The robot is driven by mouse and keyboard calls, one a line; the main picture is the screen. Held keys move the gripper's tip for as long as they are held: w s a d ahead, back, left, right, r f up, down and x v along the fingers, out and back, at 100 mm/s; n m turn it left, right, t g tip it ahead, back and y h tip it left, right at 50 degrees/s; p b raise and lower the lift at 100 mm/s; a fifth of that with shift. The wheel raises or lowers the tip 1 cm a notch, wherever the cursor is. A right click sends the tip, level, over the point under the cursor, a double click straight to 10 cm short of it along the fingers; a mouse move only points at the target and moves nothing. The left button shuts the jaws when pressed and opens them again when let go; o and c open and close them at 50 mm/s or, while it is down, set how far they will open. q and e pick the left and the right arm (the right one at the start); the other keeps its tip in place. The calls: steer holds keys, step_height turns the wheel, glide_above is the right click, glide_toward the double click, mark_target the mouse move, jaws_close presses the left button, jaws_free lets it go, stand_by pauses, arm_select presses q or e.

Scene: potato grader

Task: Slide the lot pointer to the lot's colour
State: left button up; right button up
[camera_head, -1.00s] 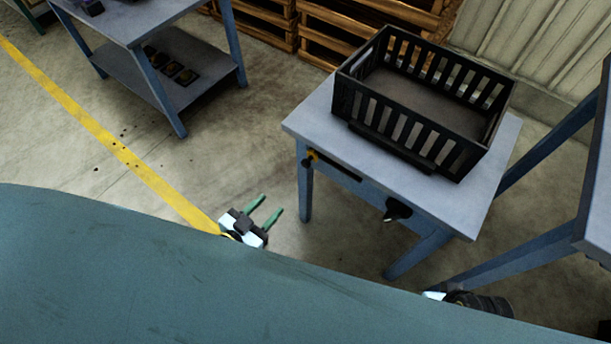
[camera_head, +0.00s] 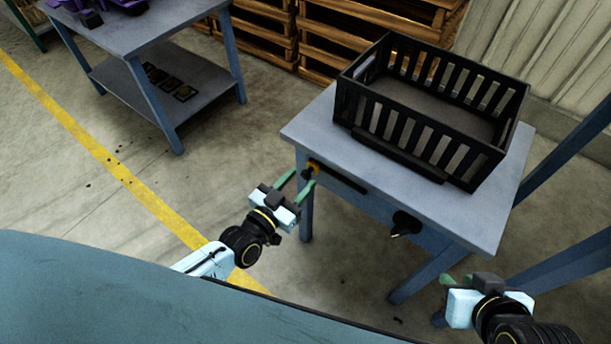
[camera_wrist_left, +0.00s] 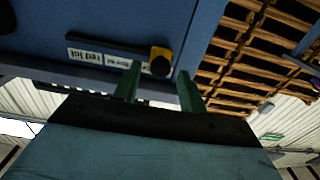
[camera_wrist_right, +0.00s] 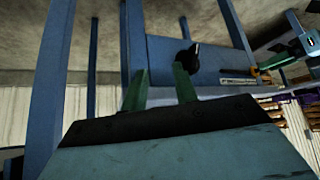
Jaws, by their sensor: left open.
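The lot pointer (camera_head: 313,168), a small yellow-orange knob with a dark end, sits at the left end of a dark slot (camera_head: 343,181) on the blue table's front. In the left wrist view the pointer (camera_wrist_left: 160,58) appears between my left fingertips. My left gripper (camera_head: 303,179) is open with its fingers at the pointer; I cannot tell whether they touch it. A white label (camera_wrist_left: 90,57) under the slot appears upside down and seems to read "red lot"; a second label beside it is partly hidden by a finger. My right gripper (camera_wrist_right: 161,70) is open and empty, low at the right.
A black slatted crate (camera_head: 430,165) stands on the table (camera_head: 318,128). A black rotary knob (camera_head: 405,222) sticks out of the table front, right of the slot. Another table (camera_head: 150,30) with a lower shelf stands at the back left.

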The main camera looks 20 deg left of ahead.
mark_target(304, 176)
arm_select(q)
steer(key=shift+b+x, duration=0.4)
steer(key=shift+x, duration=1.2)
arm_select(e)
steer(key=shift+w+a+r+t+y, duration=0.15)
steer(key=shift+w+a+r+t, duration=0.15)
steer(key=shift+w+r+t, duration=0.25)
steer(key=shift+w+a+r+t+y, duration=0.25)
steer(key=shift+w+r+t, duration=0.2)
steer(key=shift+w, duration=0.25)
steer(key=shift+w+a+r+t+y, duration=0.1)
steer(key=shift+w+a+r+t, duration=0.25)
steer(key=shift+w+t, duration=0.2)
arm_select(q)
jaws_close()
